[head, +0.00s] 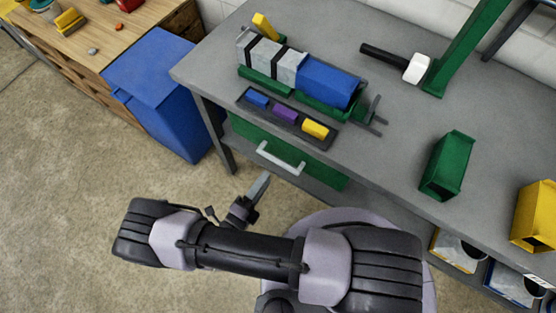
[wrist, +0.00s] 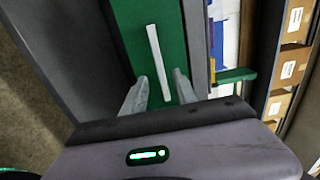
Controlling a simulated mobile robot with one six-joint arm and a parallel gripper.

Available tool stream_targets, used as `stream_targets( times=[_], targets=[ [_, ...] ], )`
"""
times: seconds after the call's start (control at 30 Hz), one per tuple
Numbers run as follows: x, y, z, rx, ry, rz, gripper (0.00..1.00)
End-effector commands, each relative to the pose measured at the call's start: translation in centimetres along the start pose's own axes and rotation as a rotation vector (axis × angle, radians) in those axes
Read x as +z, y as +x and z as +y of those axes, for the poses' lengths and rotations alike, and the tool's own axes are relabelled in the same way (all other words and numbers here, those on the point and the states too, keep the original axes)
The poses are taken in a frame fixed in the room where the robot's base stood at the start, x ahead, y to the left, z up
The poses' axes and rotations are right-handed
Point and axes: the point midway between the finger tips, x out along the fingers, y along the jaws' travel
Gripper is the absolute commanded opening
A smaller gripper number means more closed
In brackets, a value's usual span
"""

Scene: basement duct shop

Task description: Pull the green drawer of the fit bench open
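The green drawer (head: 322,174) is under the top of the grey fit bench (head: 390,150), and its front looks closed, flush with the bench. Its pale bar handle (head: 281,160) runs along the front. In the wrist view the handle (wrist: 158,58) stands nearly upright against the green drawer front (wrist: 130,25). My gripper (head: 264,178) is in front of the drawer, near the handle. In the wrist view my gripper (wrist: 160,80) is open, with a finger on each side of the handle's lower part. I see no finger touching the handle; the exact depth gap is hard to tell.
A blue bin (head: 155,85) stands left of the bench. On the bench are a tray (head: 272,122) of coloured blocks, a blue-and-grey duct assembly (head: 325,82), a hammer (head: 415,68) and a green duct piece (head: 447,163). Floor in front of the drawer is partly taken by my arm.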

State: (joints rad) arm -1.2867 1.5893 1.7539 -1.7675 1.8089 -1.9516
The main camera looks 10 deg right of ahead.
Motion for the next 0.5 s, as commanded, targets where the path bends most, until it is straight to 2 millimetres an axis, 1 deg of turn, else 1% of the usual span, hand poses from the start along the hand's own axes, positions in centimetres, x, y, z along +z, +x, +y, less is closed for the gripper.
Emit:
stream_targets(
  times=[0.03,0.1,0.2,0.33,0.5],
  targets=[
    [-0.1,1.6,0.1,-0.001,0.0,0.007,0.35],
    [-0.1,3.5,0.1,0.0,0.0,0.007,0.35],
    [-0.1,5.7,0.1,0.0,0.001,0.006,0.35],
    [-0.1,7.5,0.1,0.0,0.001,0.004,0.35],
    [-0.1,8.3,0.0,0.0,0.001,0.002,0.35]
  ],
)
